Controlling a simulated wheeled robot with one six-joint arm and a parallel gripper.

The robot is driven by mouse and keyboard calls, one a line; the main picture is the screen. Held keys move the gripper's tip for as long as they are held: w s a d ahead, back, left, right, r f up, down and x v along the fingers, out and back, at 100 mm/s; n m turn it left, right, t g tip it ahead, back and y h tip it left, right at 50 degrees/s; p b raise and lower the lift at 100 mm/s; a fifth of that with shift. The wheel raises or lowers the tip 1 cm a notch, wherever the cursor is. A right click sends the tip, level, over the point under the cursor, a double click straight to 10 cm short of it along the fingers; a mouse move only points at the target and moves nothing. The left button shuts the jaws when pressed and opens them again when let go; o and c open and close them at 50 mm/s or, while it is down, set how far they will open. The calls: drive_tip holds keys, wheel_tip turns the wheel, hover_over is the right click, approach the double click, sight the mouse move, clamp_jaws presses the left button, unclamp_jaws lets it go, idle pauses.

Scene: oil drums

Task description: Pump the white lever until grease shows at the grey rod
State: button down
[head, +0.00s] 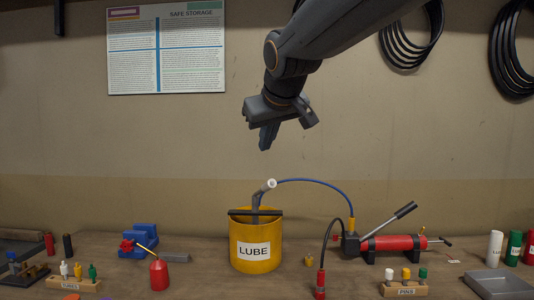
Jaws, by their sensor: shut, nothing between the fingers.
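My gripper (267,140) hangs shut and empty in the air above the yellow bucket marked LUBE (256,250). A grey piece with a white end (271,184) rises from the bucket, below the fingertips and apart from them; I cannot tell if it is the white lever. A blue hose (325,188) runs from it to a red cylinder pump (395,244) on the right. This pump has a slanted lever with a dark grey grip (404,211). A thin grey rod (437,241) sticks out of its right end. I see no grease there.
A black hose with a red nozzle (320,284) stands in front of the pump. A red oil can (159,275) and blue vise (136,240) are left of the bucket. A PINS block (405,290) and grey tray (497,287) are at front right. The air around my gripper is clear.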

drive_tip(key=p, duration=0.2)
hover_over(266, 183)
drive_tip(key=w+a, duration=0.1)
wheel_tip(266, 183, down, 5)
drive_tip(key=f, duration=0.2)
drive_tip(key=shift+s+d+f+p, duration=0.15)
drive_tip(key=shift+d+f+p, duration=0.2)
drive_tip(key=shift+d, duration=0.05)
drive_tip(key=shift+s+d+f, duration=0.15)
drive_tip(key=shift+d+f, duration=0.05)
drive_tip(key=shift+f, duration=0.45)
drive_tip(key=shift+a+f, duration=0.1)
